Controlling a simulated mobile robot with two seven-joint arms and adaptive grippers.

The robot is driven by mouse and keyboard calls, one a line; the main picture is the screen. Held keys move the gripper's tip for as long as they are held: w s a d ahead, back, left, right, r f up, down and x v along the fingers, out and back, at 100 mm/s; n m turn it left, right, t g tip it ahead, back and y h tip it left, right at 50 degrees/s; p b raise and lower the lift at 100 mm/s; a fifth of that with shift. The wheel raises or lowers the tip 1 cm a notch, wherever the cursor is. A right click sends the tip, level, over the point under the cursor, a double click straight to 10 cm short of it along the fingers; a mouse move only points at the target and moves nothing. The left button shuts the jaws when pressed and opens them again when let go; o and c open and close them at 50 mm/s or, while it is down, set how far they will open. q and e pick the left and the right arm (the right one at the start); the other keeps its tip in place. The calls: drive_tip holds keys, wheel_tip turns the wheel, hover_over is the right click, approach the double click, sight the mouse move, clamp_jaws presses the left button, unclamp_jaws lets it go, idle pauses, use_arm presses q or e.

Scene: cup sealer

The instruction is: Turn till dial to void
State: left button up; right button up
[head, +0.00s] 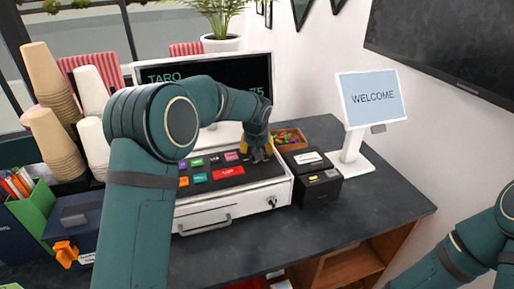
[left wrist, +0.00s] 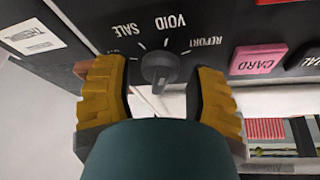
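The till (head: 235,203) stands on the dark counter with a panel of coloured keys. Its dark round dial (left wrist: 160,68) shows in the left wrist view, where the labels SALE, VOID and REPORT appear upside down around it; another label is partly covered by a finger. The dial's ridge lies roughly upright in that view, but I cannot tell which end is the pointer. My left gripper (left wrist: 160,95) is open, its yellow fingers on either side of the dial with gaps visible. In the head view my left gripper (head: 257,151) hides the dial. My right gripper is out of view.
A black printer (head: 317,185), a small candy box (head: 289,138) and a WELCOME screen (head: 370,98) stand right of the till. Stacked cups (head: 56,143) stand at left. A pink CARD key (left wrist: 257,60) is near the dial. The counter's right side is clear.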

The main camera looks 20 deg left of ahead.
use_arm(q)
drive_tip(key=shift+r, duration=0.15)
drive_tip(key=a+v, duration=0.1)
drive_tip(key=v, duration=1)
drive_tip(key=shift+d+r, duration=0.35)
drive_tip(key=shift+d, duration=0.15)
drive_tip(key=shift+s, duration=0.15)
